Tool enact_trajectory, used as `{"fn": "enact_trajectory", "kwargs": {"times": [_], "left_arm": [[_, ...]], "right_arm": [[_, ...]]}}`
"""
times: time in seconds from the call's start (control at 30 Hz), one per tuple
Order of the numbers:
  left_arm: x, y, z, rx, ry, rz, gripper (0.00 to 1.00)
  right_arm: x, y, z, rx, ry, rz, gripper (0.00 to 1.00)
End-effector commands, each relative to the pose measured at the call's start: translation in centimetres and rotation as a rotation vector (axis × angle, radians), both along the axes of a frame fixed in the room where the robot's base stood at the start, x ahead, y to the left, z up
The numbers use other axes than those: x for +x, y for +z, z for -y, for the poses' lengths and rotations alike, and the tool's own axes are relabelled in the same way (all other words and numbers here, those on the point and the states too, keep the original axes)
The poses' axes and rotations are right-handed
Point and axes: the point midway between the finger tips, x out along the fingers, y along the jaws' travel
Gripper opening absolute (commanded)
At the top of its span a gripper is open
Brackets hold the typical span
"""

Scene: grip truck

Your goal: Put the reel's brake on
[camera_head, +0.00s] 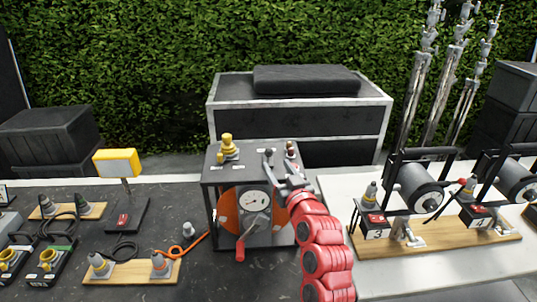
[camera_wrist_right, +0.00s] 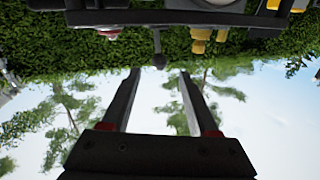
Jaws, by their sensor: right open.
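A dark box-shaped reel unit (camera_head: 208,210) stands mid-table, with an orange reel disc (camera_head: 228,212), a white dial (camera_head: 255,202) and a red-handled crank (camera_head: 240,248) on its front. A small lever with a dark ball knob (camera_head: 269,153) stands on its top panel; its label is too small to read. In the right wrist view, which is upside down, the lever's knob (camera_wrist_right: 159,60) appears between the fingertips, close to them. My right gripper (camera_head: 276,171) is open at the box's top front edge, hiding part of that edge. My left gripper is out of view.
A yellow fitting (camera_head: 228,148) and a red-brown knob (camera_head: 291,150) flank the lever on the panel. Two cable drums (camera_head: 420,187) (camera_head: 517,180) sit on boards at right. Connectors, cables and a yellow lamp (camera_head: 117,162) occupy the left side.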

Motion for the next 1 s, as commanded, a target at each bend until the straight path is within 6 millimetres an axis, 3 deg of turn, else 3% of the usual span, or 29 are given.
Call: {"fn": "enact_trajectory", "kwargs": {"times": [0.2, 0.5, 0.97, 1.0], "left_arm": [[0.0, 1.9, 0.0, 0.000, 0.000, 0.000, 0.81], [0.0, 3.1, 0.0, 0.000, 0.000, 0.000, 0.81], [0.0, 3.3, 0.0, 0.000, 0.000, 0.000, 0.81], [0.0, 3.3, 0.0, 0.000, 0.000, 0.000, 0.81]], "right_arm": [[3.6, 0.4, -0.9, -0.001, -0.001, 0.000, 0.61], [7.0, 0.2, -1.9, 0.000, 0.000, 0.000, 0.61], [7.8, 0.0, -2.1, 0.001, -0.001, 0.003, 0.61], [7.8, 0.0, -2.1, 0.001, -0.001, 0.003, 0.54]]}}
